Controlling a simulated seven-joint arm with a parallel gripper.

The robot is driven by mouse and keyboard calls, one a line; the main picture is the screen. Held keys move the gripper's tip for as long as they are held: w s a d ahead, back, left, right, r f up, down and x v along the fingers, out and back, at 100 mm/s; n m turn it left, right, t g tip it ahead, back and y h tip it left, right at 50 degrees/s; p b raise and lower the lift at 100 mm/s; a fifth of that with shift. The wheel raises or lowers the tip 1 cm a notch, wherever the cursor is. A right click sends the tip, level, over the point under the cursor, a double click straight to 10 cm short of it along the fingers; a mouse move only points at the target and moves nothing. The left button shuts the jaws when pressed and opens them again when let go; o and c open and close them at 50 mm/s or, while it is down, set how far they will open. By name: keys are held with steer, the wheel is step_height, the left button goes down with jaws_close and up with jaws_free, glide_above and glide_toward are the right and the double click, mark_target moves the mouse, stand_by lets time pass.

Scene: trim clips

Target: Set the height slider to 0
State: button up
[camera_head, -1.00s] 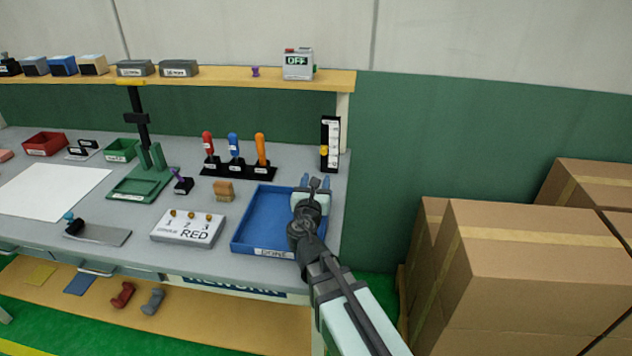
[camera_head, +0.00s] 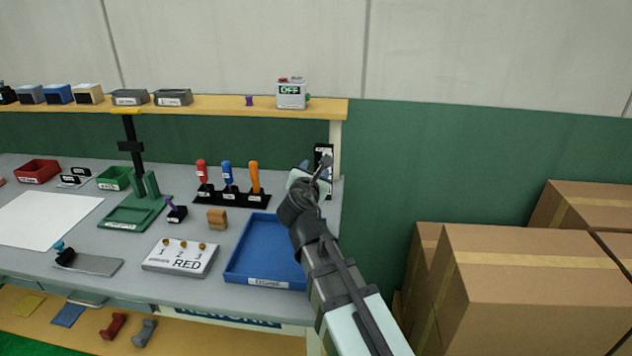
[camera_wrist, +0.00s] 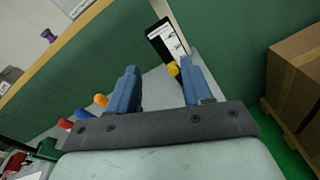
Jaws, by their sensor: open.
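The height slider is a tall black panel (camera_head: 322,152) with a white scale, upright at the back right of the bench. In the head view my gripper and wrist hide most of it; only its upper part shows. In the wrist view the slider panel (camera_wrist: 166,39) stands ahead, with its yellow knob (camera_wrist: 173,69) low on it, between the fingers and close to the right fingertip. I cannot tell whether they touch. My gripper (camera_wrist: 160,78) is open with two blue fingers and nothing held. It also shows in the head view (camera_head: 318,168), in front of the slider.
A shelf post (camera_head: 336,150) stands right beside the slider, under the wooden shelf (camera_head: 220,104). Coloured-handled tools stand in a black rack (camera_head: 232,199) to the left. A blue tray (camera_head: 232,272) lies below my arm. Cardboard boxes (camera_head: 520,300) are stacked at the right.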

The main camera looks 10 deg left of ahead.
step_height(320, 180, down, 5)
steer(key=a+n+g, duration=0.1)
steer(key=n+g, duration=0.2)
steer(key=n, duration=0.1)
steer(key=x, duration=1.2)
steer(key=shift+w+a+n+y, duration=0.25)
steer(key=shift+w+n+y, duration=0.05)
steer(key=shift+w, duration=0.1)
steer(key=shift+f, duration=0.1)
jaws_close()
